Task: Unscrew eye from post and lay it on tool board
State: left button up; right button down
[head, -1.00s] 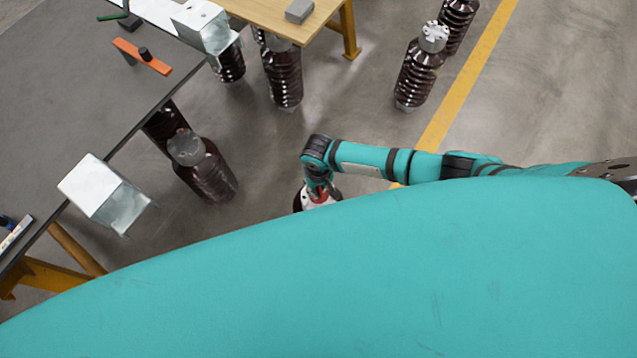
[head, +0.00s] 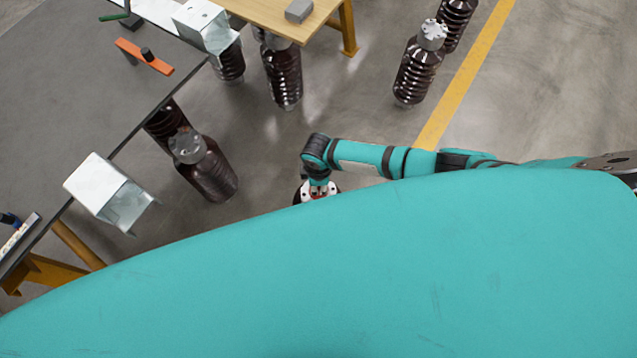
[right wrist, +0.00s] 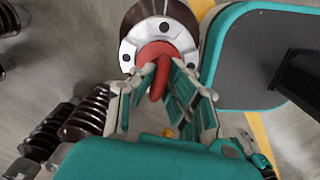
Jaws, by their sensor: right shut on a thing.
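The red eye (right wrist: 158,54) stands at the centre of the white flanged top (right wrist: 128,50) of a dark brown ribbed post (right wrist: 152,10) in the right wrist view. My right gripper (right wrist: 160,84) is shut on the eye, its fingers on both sides of the ring. Whether the eye's thread is still in the post is hidden. In the head view my right gripper (head: 318,186) points down over the post top, and my teal body hides most of the post. My left gripper is out of view. I cannot tell for sure which surface is the tool board.
A dark table (head: 70,95) at left carries an orange tool (head: 144,57). White metal boxes (head: 92,185) overhang its edge. A wooden table (head: 270,15) with a grey block (head: 299,11) is at the top. Several brown insulators (head: 418,70) stand on the floor, near a yellow line (head: 465,80).

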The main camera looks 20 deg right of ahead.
jog(key=c, duration=1.3)
grip_release()
jog(key=shift+f, duration=0.1)
